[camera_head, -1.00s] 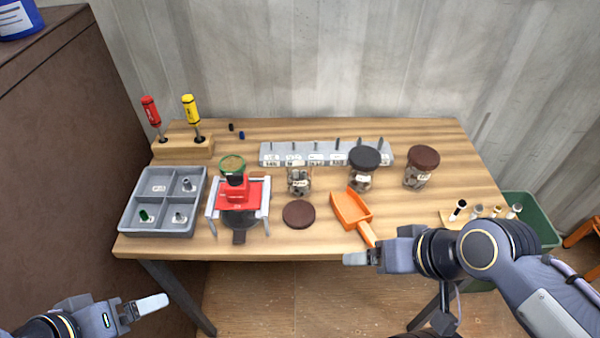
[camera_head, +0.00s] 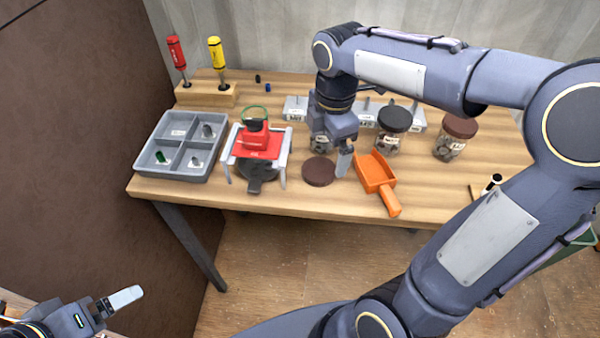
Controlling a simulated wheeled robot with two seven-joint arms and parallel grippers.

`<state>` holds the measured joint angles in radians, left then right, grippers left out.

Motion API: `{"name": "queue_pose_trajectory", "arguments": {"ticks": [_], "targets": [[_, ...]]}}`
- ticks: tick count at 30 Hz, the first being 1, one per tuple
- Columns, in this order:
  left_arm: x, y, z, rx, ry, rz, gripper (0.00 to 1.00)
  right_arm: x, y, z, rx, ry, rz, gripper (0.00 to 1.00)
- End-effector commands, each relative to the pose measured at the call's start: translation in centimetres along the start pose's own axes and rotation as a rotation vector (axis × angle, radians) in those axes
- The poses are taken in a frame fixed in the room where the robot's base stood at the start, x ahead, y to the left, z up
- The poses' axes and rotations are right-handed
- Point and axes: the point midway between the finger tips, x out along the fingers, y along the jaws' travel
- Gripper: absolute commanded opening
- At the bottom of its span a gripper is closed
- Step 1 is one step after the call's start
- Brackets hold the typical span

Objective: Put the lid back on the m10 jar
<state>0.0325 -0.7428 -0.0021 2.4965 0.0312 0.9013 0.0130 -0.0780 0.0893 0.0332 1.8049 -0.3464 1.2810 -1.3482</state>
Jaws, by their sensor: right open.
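The loose dark brown lid (camera_head: 319,172) lies flat on the table near the front edge. The open jar (camera_head: 320,144) stands just behind it, mostly hidden by my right gripper; its label cannot be read. My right gripper (camera_head: 342,162) is open and empty, pointing down just right of the lid, with one finger clearly visible. I cannot tell whether it touches the lid. My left gripper (camera_head: 120,298) is low at the left, away from the table, with one finger showing.
An orange scoop (camera_head: 376,174) lies right of the lid, and a red-and-grey device (camera_head: 257,145) stands left. Two lidded jars, one black-lidded (camera_head: 391,130) and one brown-lidded (camera_head: 456,138), stand behind right. A grey divided tray (camera_head: 180,147) and screwdriver block (camera_head: 206,95) are at left.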

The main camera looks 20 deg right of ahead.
Motion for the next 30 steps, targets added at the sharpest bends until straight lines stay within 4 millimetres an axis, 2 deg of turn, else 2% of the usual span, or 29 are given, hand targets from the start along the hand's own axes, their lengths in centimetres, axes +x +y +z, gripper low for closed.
{"name": "queue_pose_trajectory", "arguments": {"ticks": [5, 14, 23, 30], "targets": [[0.2, -0.1, 0.1, 0.000, 0.000, 0.000, 0.92, 0.5, 0.9, 0.0, -0.090, -0.021, -0.022, 0.97], [0.2, -0.1, 0.1, 0.000, 0.000, 0.000, 0.92, 0.5, 1.0, 0.0, -0.094, -0.022, -0.022, 0.97], [0.4, -0.2, 0.2, 0.000, 0.000, 0.000, 0.92, 3.1, 0.9, 0.0, -0.093, -0.022, -0.024, 0.97], [0.4, -0.2, 0.2, 0.000, 0.000, 0.000, 0.92, 3.1, 1.0, 0.0, -0.092, -0.021, -0.021, 0.97]]}}
